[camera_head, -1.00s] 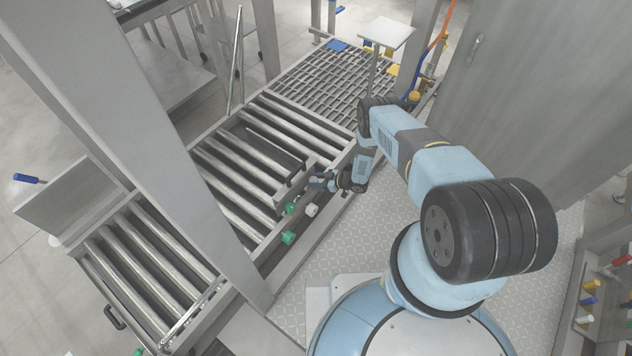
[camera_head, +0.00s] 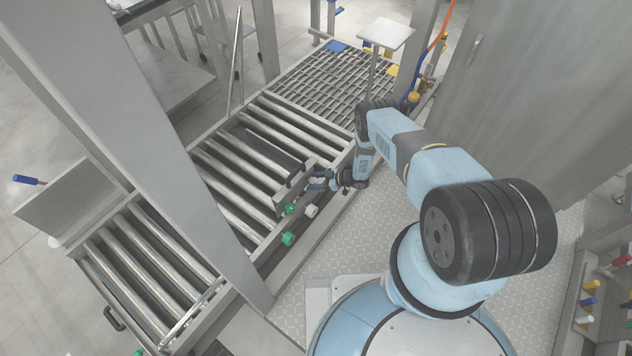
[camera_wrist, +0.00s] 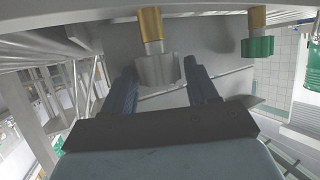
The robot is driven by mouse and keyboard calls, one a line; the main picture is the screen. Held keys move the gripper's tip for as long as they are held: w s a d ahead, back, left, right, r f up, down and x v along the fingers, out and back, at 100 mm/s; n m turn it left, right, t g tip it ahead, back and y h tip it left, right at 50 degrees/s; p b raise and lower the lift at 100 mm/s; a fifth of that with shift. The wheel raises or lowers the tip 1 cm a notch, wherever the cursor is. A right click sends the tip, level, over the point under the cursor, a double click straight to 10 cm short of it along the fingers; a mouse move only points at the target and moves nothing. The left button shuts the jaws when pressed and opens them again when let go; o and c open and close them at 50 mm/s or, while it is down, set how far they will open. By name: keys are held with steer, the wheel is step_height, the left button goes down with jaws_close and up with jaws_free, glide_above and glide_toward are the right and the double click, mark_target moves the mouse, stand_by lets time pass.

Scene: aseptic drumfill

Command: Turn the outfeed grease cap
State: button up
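In the wrist view a ribbed pale grey cap (camera_wrist: 156,70) on a brass stem (camera_wrist: 151,25) stands between the tips of my gripper's two dark fingers. My gripper (camera_wrist: 160,66) is open, with a visible gap on each side of this cap. A green cap (camera_wrist: 258,48) on a brass stem is to the right, outside the fingers. In the head view my gripper (camera_head: 317,181) is at the conveyor's side rail. Green caps (camera_head: 290,208) (camera_head: 288,238) and a white cap (camera_head: 311,211) are just below it in the picture. I cannot tell which cap is the outfeed one.
The roller conveyor (camera_head: 222,172) runs beside the arm, with a raised side rail (camera_head: 292,184) close to my gripper. A thick grey post (camera_head: 160,130) crosses the left. A grey cabinet wall (camera_head: 520,100) stands at the right. The patterned floor plate (camera_head: 370,235) is clear.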

steer(key=shift+o, duration=0.3)
steer(key=shift+w+r, duration=0.1)
steer(key=shift+w, duration=0.05)
steer(key=m+t+h, duration=0.1)
steer(key=m+t, duration=0.1)
steer(key=m+t+h, duration=0.1)
steer(key=m+t, duration=0.1)
steer(key=s+m+t+h, duration=0.1)
steer(key=t, duration=0.1)
steer(key=shift+a+m, duration=0.15)
steer(key=shift+m, duration=0.25)
steer(key=shift+s+d, duration=0.15)
steer(key=shift+d, duration=0.15)
steer(key=v, duration=1.3)
steer(key=w+d+r+h, duration=0.2)
steer(key=w+r, duration=0.7)
steer(key=r, duration=0.2)
steer(key=w+d+r+h, duration=0.2)
steer(key=w+d+r, duration=0.1)
steer(key=w+r, duration=0.7)
steer(key=shift+w+d+r, duration=0.2)
steer(key=shift+w+r, duration=0.05)
steer(key=shift+r, duration=0.4)
steer(key=shift+c, duration=0.3)
